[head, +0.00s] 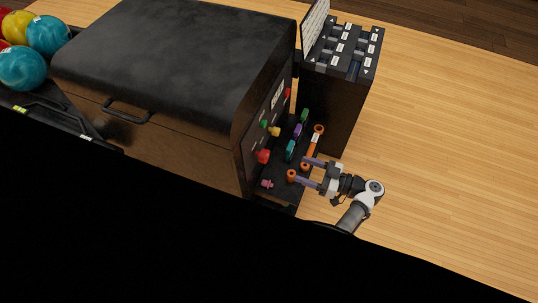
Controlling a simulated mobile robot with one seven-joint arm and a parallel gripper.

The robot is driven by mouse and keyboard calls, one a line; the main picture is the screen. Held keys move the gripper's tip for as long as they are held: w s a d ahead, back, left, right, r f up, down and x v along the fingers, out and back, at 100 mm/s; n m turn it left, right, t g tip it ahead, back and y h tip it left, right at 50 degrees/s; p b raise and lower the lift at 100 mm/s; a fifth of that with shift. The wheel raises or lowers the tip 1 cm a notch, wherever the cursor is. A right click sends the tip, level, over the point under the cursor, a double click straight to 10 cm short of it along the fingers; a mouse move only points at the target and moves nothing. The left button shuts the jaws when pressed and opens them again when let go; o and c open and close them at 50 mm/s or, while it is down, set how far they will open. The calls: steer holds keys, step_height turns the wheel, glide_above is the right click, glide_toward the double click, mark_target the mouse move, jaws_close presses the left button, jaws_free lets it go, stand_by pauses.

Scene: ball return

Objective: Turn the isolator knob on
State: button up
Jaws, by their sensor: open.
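A control panel (266,133) is on the right end face of the large dark-topped ball return machine (180,60). It carries a large red knob (263,156), a yellow knob (274,132), a green control (264,124) and a small red one (287,93) near the top. I cannot tell from the markings which is the isolator knob. My gripper (301,170) is right of the panel, over the narrow shelf, with its fingers pointing left toward the machine. Its two fingers are spread apart, with no panel knob between them. It is apart from the red knob.
The dark shelf (286,188) below the panel holds an orange tool (316,140), several small coloured parts and a pink piece (267,184). A dark cabinet (338,100) stands close behind my gripper. Balls (22,67) sit at far left. The wooden floor at right is clear.

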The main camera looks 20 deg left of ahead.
steer(key=a+p, duration=0.1)
steer(key=a, duration=0.6)
steer(key=a+p, duration=0.1)
steer(key=a, duration=0.5)
steer(key=shift+w+a+p, duration=0.2)
steer(key=shift+a+p, duration=0.15)
steer(key=shift+p, duration=0.05)
steer(key=c, duration=1)
